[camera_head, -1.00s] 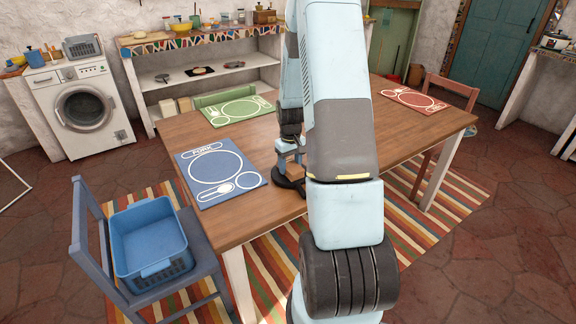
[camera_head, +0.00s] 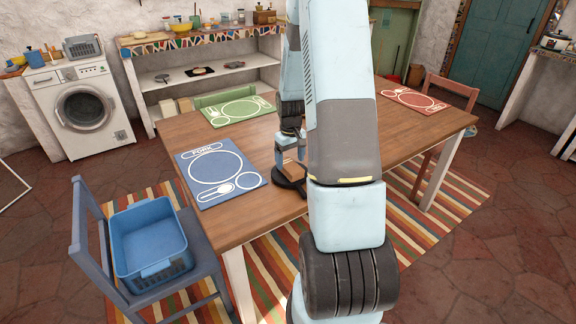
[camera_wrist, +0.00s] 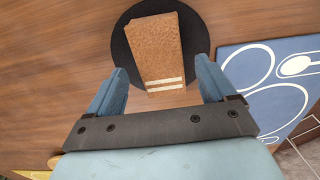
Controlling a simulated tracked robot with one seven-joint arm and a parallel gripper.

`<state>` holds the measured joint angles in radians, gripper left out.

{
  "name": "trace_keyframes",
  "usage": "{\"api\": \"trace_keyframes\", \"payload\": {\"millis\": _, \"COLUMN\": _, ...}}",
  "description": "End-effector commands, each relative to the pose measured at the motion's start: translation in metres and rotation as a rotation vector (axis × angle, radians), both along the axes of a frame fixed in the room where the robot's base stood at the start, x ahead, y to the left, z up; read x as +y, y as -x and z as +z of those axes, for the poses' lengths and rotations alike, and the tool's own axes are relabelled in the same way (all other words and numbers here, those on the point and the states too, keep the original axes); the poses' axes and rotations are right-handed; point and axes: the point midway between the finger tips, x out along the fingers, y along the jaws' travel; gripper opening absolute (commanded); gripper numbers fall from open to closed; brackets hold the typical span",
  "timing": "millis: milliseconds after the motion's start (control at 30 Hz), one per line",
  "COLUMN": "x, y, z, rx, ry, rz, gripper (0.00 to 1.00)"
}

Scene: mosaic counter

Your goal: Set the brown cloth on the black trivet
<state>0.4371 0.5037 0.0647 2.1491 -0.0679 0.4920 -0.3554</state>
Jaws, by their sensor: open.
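The brown cloth (camera_wrist: 153,45), folded with two pale stripes at one end, lies on the round black trivet (camera_wrist: 118,42) in the wrist view. The trivet's edge shows around parts of the cloth. In the head view the cloth (camera_head: 291,169) and the trivet (camera_head: 283,182) are partly hidden by my arm. My gripper (camera_wrist: 163,84) is open, with its two blue fingers apart on either side of the cloth's striped end. No contact between the fingers and the cloth shows. In the head view my gripper (camera_head: 288,158) is just behind the cloth.
The blue placemat (camera_head: 212,180) lies left of the trivet on the wooden table (camera_head: 262,215). A green placemat (camera_head: 238,110) is farther back and a red placemat (camera_head: 413,99) is at the right. A blue crate (camera_head: 150,240) stands on the chair at the left.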

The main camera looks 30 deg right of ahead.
Motion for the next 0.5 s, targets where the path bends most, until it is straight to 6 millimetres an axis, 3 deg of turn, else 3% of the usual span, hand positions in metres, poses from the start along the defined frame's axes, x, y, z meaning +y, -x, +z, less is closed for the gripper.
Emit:
{"api": "trace_keyframes", "payload": {"millis": 300, "x": 0.000, "y": 0.000, "z": 0.060, "rx": -0.003, "ry": 0.001, "rz": -0.002, "gripper": 0.84}}
{"api": "trace_keyframes", "payload": {"millis": 500, "x": 0.000, "y": -0.001, "z": 0.085, "rx": -0.002, "ry": 0.001, "rz": -0.001, "gripper": 0.84}}
